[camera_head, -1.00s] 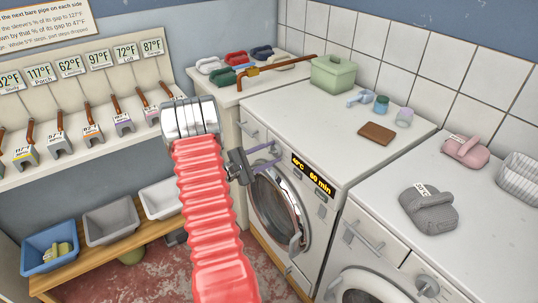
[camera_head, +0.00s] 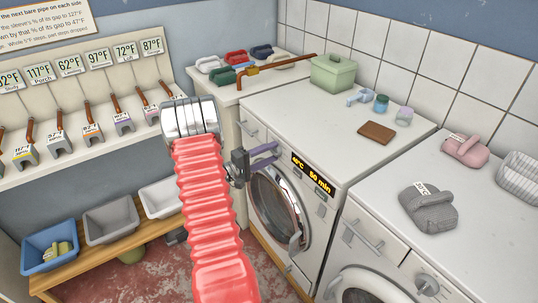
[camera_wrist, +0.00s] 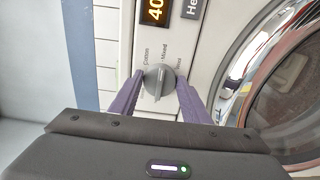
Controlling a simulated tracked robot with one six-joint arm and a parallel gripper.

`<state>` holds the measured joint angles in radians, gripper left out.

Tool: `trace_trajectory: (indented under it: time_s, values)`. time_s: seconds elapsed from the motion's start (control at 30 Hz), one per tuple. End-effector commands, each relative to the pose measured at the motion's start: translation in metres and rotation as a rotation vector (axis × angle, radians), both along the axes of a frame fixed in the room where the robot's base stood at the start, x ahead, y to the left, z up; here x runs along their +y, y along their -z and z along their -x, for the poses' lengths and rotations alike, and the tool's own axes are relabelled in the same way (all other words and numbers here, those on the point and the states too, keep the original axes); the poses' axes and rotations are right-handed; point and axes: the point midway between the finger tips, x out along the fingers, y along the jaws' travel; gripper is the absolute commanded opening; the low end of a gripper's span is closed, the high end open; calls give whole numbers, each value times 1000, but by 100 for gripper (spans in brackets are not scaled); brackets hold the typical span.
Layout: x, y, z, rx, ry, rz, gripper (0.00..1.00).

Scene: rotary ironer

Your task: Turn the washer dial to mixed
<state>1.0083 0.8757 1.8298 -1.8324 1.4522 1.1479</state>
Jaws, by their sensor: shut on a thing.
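The grey washer dial (camera_wrist: 160,80) is on the left washer's front panel, with its raised ridge roughly upright in the wrist view. Printed labels fan out above it; "Cotton" and "Mixed" are readable, and a third to the right is partly covered. I cannot tell exactly which label the ridge points at. My gripper (camera_wrist: 159,84) is shut on the dial, one purple finger on each side. In the head view my gripper (camera_head: 272,152) is at the panel of the left washer (camera_head: 262,130), left of its lit display (camera_head: 312,174), and the dial is hidden.
The round door (camera_head: 277,203) is just below the dial. A second washer (camera_head: 385,255) stands to the right. On top are a green box (camera_head: 333,72), a brown block (camera_head: 377,132) and small cups (camera_head: 381,103). Bins (camera_head: 110,220) sit on a low bench at left.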

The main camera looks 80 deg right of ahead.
Motion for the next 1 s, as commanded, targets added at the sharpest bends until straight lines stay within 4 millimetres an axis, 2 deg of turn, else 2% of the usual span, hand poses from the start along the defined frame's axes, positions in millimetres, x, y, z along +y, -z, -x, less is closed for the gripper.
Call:
trace_trajectory:
  time_s: [0.37,0.4,0.6,1.0]
  values:
    - [-1,2,2,-5,2,-2,20]
    - [-1,2,2,-5,2,-2,45]
    - [0,2,1,-3,2,-1,59]
    - [5,1,-4,-2,-1,1,60]
